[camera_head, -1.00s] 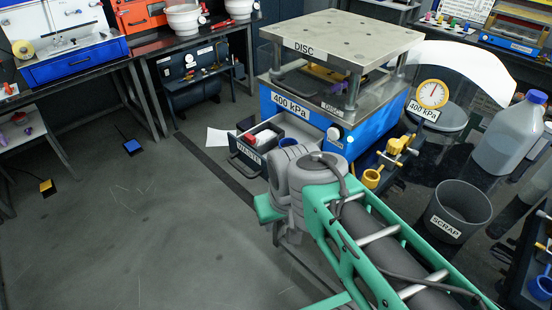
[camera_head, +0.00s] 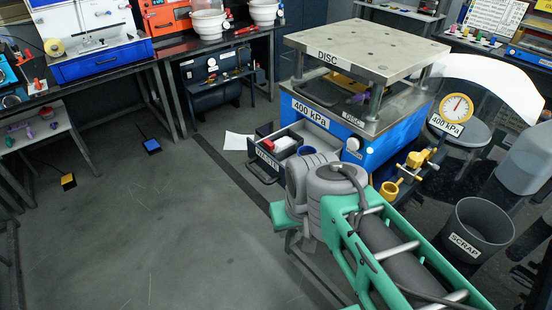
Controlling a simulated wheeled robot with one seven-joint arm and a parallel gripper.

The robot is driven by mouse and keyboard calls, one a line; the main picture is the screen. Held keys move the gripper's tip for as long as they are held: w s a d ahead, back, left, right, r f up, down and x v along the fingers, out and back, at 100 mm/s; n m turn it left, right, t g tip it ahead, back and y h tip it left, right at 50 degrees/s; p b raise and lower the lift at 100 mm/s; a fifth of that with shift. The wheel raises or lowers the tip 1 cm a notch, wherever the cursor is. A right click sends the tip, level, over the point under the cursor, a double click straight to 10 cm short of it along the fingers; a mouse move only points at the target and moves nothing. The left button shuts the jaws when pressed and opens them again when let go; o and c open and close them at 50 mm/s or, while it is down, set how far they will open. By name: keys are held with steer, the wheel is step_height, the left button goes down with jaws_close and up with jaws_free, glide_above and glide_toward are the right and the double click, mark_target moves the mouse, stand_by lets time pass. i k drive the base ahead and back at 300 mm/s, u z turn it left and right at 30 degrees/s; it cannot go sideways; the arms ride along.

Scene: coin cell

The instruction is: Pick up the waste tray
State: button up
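The waste tray (camera_head: 267,161) is a dark, open-topped drawer with a white label reading WASTE and a handle on its front. It sticks out of the front left of the blue press (camera_head: 340,131). Small white and red items lie inside it. My green and grey arm reaches in from the lower right, and its grey joint stands just in front of the tray's right side, hiding part of it. My gripper itself cannot be made out, so I cannot see its fingers or any contact with the tray.
A grey scrap bin (camera_head: 473,232), yellow fittings (camera_head: 405,178) and a pressure gauge (camera_head: 457,107) stand right of the press. White paper (camera_head: 238,141) lies left of the tray. Benches line the back left. The grey floor (camera_head: 150,225) at lower left is mostly clear.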

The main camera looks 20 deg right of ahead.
mark_target(284, 144)
steer(key=u, duration=0.4)
steer(key=k, duration=0.5)
steer(key=u, duration=1.1)
steer(key=i, duration=1.35)
steer(key=z, duration=0.4)
